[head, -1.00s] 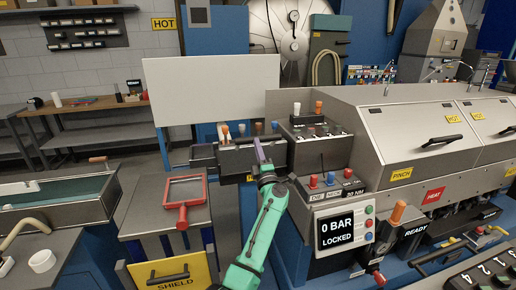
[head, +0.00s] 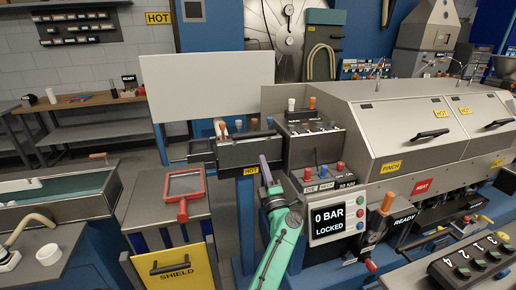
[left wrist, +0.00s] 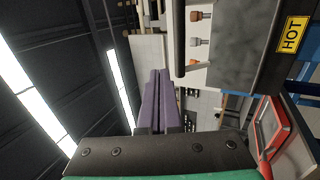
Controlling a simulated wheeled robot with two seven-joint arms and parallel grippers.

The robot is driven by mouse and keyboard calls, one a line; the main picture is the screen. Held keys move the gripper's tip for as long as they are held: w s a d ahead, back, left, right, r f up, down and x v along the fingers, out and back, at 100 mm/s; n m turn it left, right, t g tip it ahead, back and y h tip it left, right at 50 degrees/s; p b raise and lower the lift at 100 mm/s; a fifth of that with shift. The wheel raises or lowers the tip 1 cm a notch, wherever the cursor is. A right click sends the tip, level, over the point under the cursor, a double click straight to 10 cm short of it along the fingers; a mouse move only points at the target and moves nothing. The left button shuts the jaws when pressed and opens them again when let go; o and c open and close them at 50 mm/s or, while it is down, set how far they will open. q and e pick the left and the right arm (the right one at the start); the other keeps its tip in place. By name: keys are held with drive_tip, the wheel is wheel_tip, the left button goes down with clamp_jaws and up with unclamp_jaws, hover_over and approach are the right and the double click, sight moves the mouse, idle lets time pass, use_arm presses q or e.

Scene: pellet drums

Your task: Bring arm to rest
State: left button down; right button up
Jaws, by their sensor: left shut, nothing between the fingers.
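My left arm is green and comes up from the bottom middle of the head view. Its left gripper (head: 264,168) has purple fingers pointing up, just in front of the grey box marked HOT (head: 249,152). The fingers also show in the left wrist view (left wrist: 159,85), lying side by side and shut, with nothing between them. In the wrist view the HOT box (left wrist: 245,50) is at the upper right. My right gripper is not in view.
The machine with the "0 BAR LOCKED" display (head: 328,221) stands close right of my left arm. A red-framed tool (head: 183,190) lies on a stand at left, above a yellow SHIELD panel (head: 181,269). A white board (head: 207,86) stands behind.

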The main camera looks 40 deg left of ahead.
use_arm(q)
drive_tip(key=w+d+f+m+t+h, duration=0.1)
drive_tip(key=d+f+m+t+h, duration=0.25)
drive_tip(key=f+m+h, duration=0.35)
drive_tip(key=w+d+f+m+t+h, duration=0.1)
drive_tip(key=d+f+m+t+h, duration=0.1)
drive_tip(key=d+f+m, duration=0.45)
drive_tip(key=s+d+f+m+g+h+b, duration=0.1)
drive_tip(key=s+d+f+m+g+h, duration=0.2)
drive_tip(key=f, duration=0.9)
drive_tip(key=s+d+f+m+g+h+b, duration=0.1)
drive_tip(key=s+d+f+m+h, duration=0.35)
drive_tip(key=f, duration=0.65)
drive_tip(key=s+f+m+g+h, duration=0.3)
drive_tip(key=s+f+m+g, duration=0.3)
drive_tip(key=s+f, duration=1.05)
drive_tip(key=s+a+f+m+g, duration=0.1)
drive_tip(key=s+f+g, duration=0.3)
drive_tip(key=s, duration=0.7)
drive_tip(key=s+a+f+m+g, duration=0.2)
drive_tip(key=s+f, duration=0.3)
drive_tip(key=s, duration=0.7)
drive_tip(key=shift+s+a+f+m+g+y+b, duration=0.25)
drive_tip(key=shift+s+m+g+y+b, duration=0.15)
drive_tip(key=shift+m+g, duration=0.45)
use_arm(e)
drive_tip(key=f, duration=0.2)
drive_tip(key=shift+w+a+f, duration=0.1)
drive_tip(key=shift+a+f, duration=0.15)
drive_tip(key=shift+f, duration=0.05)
